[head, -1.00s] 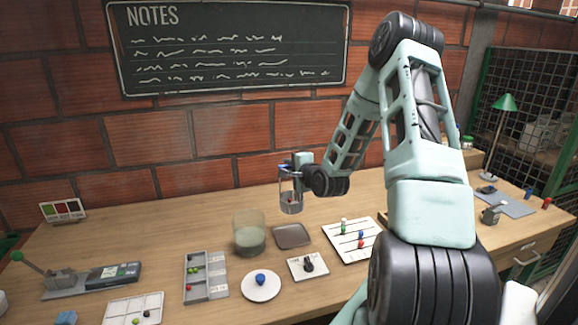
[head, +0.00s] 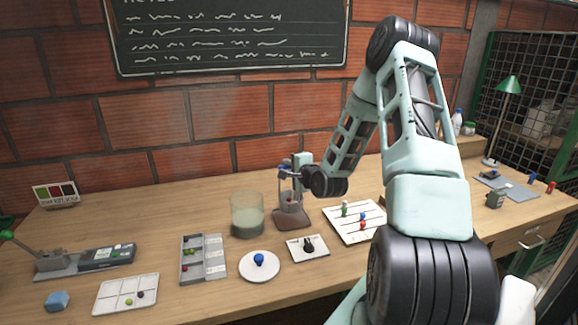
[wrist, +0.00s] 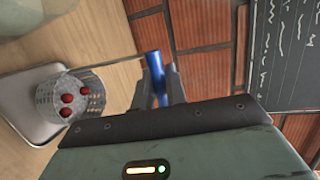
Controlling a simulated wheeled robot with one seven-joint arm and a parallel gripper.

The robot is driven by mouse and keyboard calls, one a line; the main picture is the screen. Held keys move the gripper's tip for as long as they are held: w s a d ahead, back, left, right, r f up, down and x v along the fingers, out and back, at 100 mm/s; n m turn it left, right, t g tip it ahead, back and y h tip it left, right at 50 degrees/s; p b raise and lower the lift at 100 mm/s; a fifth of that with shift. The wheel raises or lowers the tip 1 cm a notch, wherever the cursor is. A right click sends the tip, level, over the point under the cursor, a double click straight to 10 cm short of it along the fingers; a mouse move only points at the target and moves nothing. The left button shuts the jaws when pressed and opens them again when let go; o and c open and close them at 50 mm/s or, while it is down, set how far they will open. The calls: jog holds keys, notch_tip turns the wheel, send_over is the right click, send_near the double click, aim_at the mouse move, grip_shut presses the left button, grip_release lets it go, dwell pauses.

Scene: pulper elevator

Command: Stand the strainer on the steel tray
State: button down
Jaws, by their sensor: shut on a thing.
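My gripper (head: 288,173) is shut on the blue handle (wrist: 155,66) of the strainer. The strainer (head: 289,205) hangs upright below it, a see-through mesh cup on a long thin frame. In the wrist view its basket (wrist: 82,88) holds several red berries. The steel tray (head: 283,226) lies flat on the table with the strainer over it. In the wrist view the tray (wrist: 18,115) shows behind the basket. I cannot tell whether the strainer's base touches the tray.
A glass beaker of cloudy greenish liquid (head: 247,219) stands close left of the tray. A white board with rods and pegs (head: 342,232) lies to the right. A small white plate (head: 292,252) and a round dish (head: 248,271) lie in front. A brick wall stands behind.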

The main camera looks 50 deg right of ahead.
jog(key=shift+f+b, duration=1.4)
jog(key=shift+f, duration=0.75)
jog(key=c, duration=1.3)
grip_release()
jog(key=shift+c, duration=0.2)
jog(key=shift+s, duration=0.1)
jog(key=p+v, duration=1.1)
jog(key=v, duration=0.6)
